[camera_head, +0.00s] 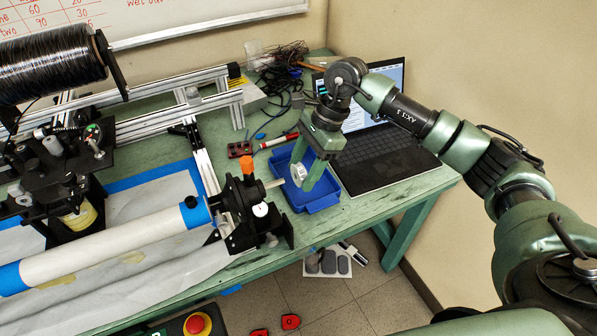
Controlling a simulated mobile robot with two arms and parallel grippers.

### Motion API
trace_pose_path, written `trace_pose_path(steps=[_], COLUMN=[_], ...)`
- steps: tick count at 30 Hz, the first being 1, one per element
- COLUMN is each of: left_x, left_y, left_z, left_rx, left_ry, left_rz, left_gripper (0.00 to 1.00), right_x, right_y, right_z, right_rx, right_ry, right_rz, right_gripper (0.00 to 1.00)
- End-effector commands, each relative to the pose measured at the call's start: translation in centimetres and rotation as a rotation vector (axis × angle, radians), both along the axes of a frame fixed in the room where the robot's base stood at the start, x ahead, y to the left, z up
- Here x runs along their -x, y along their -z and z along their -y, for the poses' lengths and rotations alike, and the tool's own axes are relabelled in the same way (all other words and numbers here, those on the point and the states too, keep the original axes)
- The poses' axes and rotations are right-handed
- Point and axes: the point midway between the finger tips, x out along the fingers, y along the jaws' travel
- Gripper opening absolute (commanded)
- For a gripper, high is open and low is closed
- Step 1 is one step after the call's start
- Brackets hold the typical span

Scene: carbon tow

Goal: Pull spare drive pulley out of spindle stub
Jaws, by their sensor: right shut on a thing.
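The spare drive pulley (298,172) is a small pale, silvery disc between the fingers of my right gripper (303,172). The gripper points down and is shut on it; the fingers hide part of the pulley. The spindle stub (274,184) is a short light metal rod sticking out to the right from the black end bracket (240,200). The pulley shows just right of the stub's tip, with a small gap between them in this view. My left gripper is not in view.
A blue tray (327,198) lies behind and below the right gripper. An open laptop (385,160) stands to its right. A white roller (120,240) runs left from the bracket. Cables (283,70) and a red marker (279,140) lie on the green bench.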

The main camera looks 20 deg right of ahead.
Motion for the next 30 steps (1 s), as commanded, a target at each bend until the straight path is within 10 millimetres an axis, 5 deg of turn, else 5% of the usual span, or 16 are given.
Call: trace_pose_path(steps=[30], left_x=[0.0], left_y=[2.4], left_z=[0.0], left_rx=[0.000], left_ry=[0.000], left_rz=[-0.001], left_gripper=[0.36], right_x=[-0.2], right_y=[0.1], right_z=[4.6], right_rx=[0.000], right_ry=[0.003], right_rz=[0.001], right_gripper=[0.16])
